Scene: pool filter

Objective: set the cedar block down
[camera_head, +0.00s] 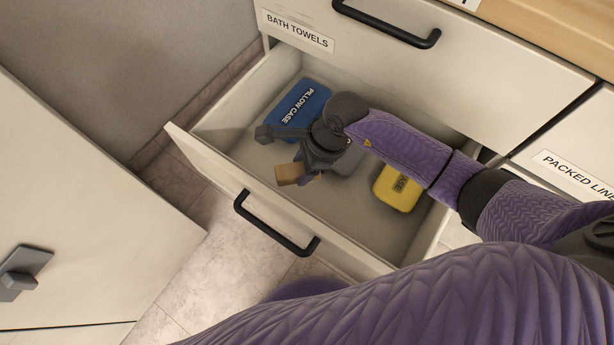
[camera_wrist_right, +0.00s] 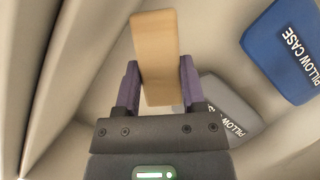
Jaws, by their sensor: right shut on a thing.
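The cedar block (camera_head: 292,173) is a small tan wooden piece. My right gripper (camera_head: 305,172) is shut on it over the open drawer, near the drawer's front wall. In the right wrist view the cedar block (camera_wrist_right: 157,55) stands out between the two purple fingers of my gripper (camera_wrist_right: 160,88). I cannot tell whether the block touches the drawer floor. The open drawer (camera_head: 225,165) holds folded pillow cases, and my right arm hides part of its inside. My left gripper is not in view.
In the drawer lie a blue pillow case (camera_head: 302,103), a grey pillow case (camera_head: 347,160) partly under my gripper, and a yellow pillow case (camera_head: 397,188). The drawer floor near the front left is bare. A closed drawer labelled BATH TOWELS (camera_head: 297,31) is above.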

